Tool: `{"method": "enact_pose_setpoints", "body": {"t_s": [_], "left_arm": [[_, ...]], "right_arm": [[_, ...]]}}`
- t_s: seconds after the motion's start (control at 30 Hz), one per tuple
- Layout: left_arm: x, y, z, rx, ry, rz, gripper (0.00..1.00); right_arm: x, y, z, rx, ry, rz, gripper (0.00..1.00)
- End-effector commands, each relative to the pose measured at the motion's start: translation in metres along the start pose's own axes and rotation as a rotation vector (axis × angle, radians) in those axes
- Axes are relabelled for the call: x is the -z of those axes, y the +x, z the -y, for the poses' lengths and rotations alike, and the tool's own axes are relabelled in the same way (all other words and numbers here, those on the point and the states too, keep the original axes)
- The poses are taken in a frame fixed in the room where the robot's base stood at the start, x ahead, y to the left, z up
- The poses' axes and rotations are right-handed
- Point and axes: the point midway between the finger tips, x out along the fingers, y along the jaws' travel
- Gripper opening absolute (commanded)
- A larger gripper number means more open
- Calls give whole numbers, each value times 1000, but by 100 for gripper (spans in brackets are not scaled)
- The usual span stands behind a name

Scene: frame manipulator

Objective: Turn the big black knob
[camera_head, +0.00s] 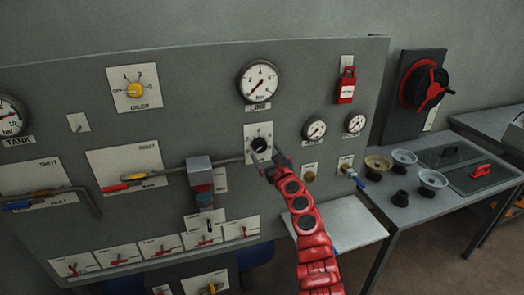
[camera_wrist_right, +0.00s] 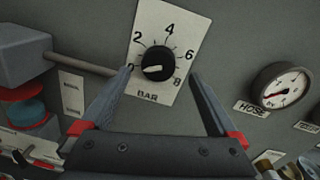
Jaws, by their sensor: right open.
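The big black knob (camera_head: 259,145) sits on a pale plate on the grey panel, below the LINE gauge. In the right wrist view the knob (camera_wrist_right: 157,63) has numbers around it and BAR under it. Its white pointer mark points to the lower left, near the 0 position, which a finger partly hides. My right gripper (camera_head: 271,165) is at the knob's lower side in the head view. In the wrist view its two fingers (camera_wrist_right: 160,80) are spread on either side of the knob, with gaps, and hold nothing. My left gripper is not in view.
A grey box with a red and blue part (camera_head: 201,180) and a pipe stand left of the knob. The LINE gauge (camera_head: 259,82) is above, a HOSE gauge (camera_wrist_right: 283,86) to the right. A red padlock (camera_head: 346,86) hangs at upper right. A table (camera_head: 420,207) with cups stands right.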

Motion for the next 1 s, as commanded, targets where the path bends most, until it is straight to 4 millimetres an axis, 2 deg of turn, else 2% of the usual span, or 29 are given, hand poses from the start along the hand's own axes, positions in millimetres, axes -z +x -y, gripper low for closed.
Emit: {"method": "enact_pose_setpoints", "body": {"t_s": [0.1,0.2,0.4,0.83,0.87,1.0], "left_arm": [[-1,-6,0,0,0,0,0],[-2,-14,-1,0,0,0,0],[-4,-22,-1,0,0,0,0],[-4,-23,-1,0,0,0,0],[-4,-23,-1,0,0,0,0],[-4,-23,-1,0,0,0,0]], "right_arm": [[-5,14,0,-2,0,7,95],[2,23,1,2,7,3,95],[0,36,0,-2,3,1,95],[-4,41,-2,-5,-5,4,95],[-4,41,-2,-5,-5,4,91],[-4,41,-2,-5,-4,4,66]]}}
